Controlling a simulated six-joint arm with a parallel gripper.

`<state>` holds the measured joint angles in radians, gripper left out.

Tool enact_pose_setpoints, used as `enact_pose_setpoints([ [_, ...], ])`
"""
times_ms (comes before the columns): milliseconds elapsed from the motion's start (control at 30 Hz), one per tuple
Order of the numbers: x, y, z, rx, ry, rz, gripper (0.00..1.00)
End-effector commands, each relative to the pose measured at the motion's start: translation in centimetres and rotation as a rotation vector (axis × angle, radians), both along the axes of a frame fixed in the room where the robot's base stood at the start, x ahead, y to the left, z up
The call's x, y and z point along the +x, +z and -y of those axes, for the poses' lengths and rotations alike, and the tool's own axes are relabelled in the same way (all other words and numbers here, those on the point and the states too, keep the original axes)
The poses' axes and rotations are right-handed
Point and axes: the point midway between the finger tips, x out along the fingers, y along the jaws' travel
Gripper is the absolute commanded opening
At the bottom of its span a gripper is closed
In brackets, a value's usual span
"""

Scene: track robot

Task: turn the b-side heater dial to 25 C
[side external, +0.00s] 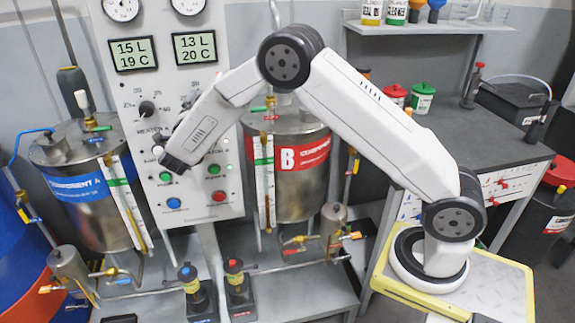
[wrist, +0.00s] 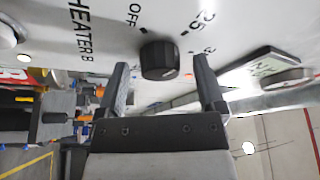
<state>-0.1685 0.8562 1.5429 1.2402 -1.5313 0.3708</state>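The heater B dial (wrist: 160,60) is a black ribbed knob on the white panel in the wrist view, beside the printed "HEATER B" and "OFF" and a scale with "25". I cannot tell where its pointer stands. My gripper (wrist: 159,65) is open, with one finger on each side of the dial and visible space between each finger and the knob. In the side view my wrist covers much of that dial's area, and the fingertips are hidden. The right display (side external: 194,48) reads 13 L, 20 C.
The left display (side external: 133,54) reads 15 L, 19 C, above the heater A dial (side external: 147,107). Green, blue and red buttons (side external: 219,197) sit lower on the panel. Steel tanks A (side external: 85,218) and B (side external: 297,188) flank it.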

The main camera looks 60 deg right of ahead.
Motion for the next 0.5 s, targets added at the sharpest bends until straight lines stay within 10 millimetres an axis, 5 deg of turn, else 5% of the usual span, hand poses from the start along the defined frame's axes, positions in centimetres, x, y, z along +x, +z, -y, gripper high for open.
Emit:
enact_pose_setpoints([
  [500,-0.9,-0.4,-2.0,0.000,0.002,0.000,0.88],
])
